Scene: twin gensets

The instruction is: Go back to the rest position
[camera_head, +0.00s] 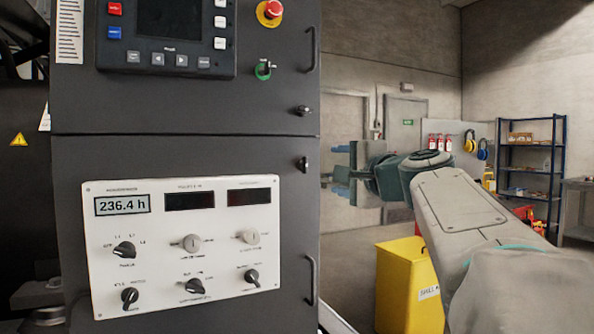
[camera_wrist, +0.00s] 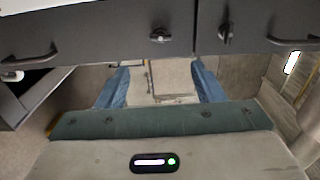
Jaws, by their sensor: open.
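My gripper (camera_head: 341,176) is in the middle of the head view, just right of the dark cabinet's edge, with its fingers pointing left. Its two blue fingers are spread apart with nothing between them. In the wrist view my gripper (camera_wrist: 160,72) also shows open and empty, with bare floor and wall behind the gap. The dark control cabinet (camera_head: 190,155) fills the left of the head view. Its doors cross the top of the wrist view, beyond the fingertips. I see no contact between gripper and cabinet.
The cabinet carries a white meter panel (camera_head: 180,285), a red emergency stop (camera_head: 270,12) and protruding door handles (camera_head: 311,280). A yellow spill bin (camera_head: 405,285) stands below my arm. A blue shelf rack (camera_head: 530,175) stands behind at right. The space around the gripper looks free.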

